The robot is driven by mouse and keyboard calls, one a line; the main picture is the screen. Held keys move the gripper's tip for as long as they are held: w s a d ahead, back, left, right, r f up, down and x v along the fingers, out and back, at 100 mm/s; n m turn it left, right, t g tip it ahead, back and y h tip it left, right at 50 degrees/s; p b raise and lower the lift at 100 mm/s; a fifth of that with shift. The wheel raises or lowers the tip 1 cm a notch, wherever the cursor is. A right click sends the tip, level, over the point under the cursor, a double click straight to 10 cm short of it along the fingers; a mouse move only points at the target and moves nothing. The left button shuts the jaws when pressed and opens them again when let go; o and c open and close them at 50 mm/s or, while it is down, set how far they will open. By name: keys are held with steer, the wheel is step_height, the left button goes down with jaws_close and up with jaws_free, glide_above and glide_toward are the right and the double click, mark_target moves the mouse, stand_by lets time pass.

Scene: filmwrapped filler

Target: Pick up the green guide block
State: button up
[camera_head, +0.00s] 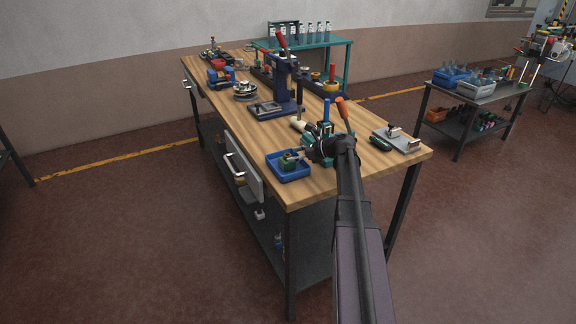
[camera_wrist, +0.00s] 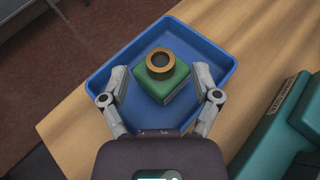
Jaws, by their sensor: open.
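The green guide block (camera_wrist: 160,85) sits in a blue tray (camera_wrist: 96,82), with a brass-coloured ring (camera_wrist: 160,56) on its top. In the head view the green block (camera_head: 287,163) shows small inside the blue tray (camera_head: 291,178) at the near left corner of the workbench. My gripper (camera_wrist: 159,84) is open, with one finger on the left and one on the right of the block. The fingers look apart from the block. How far they are above the tray floor I cannot tell.
A teal object (camera_wrist: 290,125) stands right of the tray. The wooden bench (camera_head: 325,182) also carries a dark blue press (camera_head: 284,85) farther back and a grey plate with a handle (camera_head: 397,139) at right. Bare wood lies along the near edge.

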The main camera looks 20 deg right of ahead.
steer(key=shift+b+x, duration=0.4)
steer(key=shift+x, duration=0.95)
jaws_close()
